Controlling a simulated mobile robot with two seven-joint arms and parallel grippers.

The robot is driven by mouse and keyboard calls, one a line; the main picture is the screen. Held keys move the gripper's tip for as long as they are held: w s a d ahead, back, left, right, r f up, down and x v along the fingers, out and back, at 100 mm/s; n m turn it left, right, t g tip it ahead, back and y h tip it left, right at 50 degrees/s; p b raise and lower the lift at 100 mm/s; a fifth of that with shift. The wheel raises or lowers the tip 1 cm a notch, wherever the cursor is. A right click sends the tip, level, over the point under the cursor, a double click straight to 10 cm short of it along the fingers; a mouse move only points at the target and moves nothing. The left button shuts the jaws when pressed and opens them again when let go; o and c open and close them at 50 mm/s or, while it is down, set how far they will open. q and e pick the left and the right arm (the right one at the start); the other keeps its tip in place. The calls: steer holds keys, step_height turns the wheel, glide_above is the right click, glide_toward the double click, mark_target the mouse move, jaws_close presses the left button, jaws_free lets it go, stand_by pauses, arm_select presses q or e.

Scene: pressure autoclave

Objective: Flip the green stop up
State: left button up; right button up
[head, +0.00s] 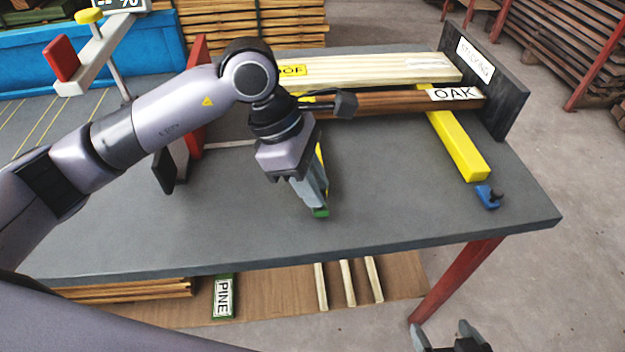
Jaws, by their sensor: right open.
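The green stop (321,212) shows as a small green piece at the fingertips of my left gripper (314,198), low over the grey bench. The gripper points down at it and hides most of it, so I cannot tell whether the fingers are closed on it or only beside it. A yellow bar (322,160) shows in part behind the gripper. My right gripper (451,338) is open and empty at the bottom edge, in front of the bench.
The grey bench (400,190) has free room right of my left gripper. A second yellow bar (460,147) ends in a blue stop (488,195). Oak boards (400,103) and pale boards (380,70) lie behind, against a dark end plate (490,85). A red post (196,140) stands left.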

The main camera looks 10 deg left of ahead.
arm_select(q)
jaws_close()
steer(key=shift+w, duration=0.1)
steer(key=shift+w+a+n+g+h+b, duration=0.15)
steer(key=shift+w+g+h+b, duration=0.15)
steer(key=shift+g, duration=0.3)
steer(key=shift+w+a+n+g+h+b, duration=0.15)
steer(key=shift+w+g, duration=0.25)
steer(key=shift+g, duration=0.2)
steer(key=shift+w+a+f+g+h+b, duration=0.15)
steer(key=shift+w+g+h+b, duration=0.1)
steer(key=shift+w+g+b, duration=0.4)
steer(key=shift+w+a+n+g, duration=0.1)
steer(key=shift+w+n+g, duration=0.15)
steer(key=shift+g, duration=0.4)
steer(key=o, duration=0.8)
jaws_free()
steer(key=shift+s, duration=0.1)
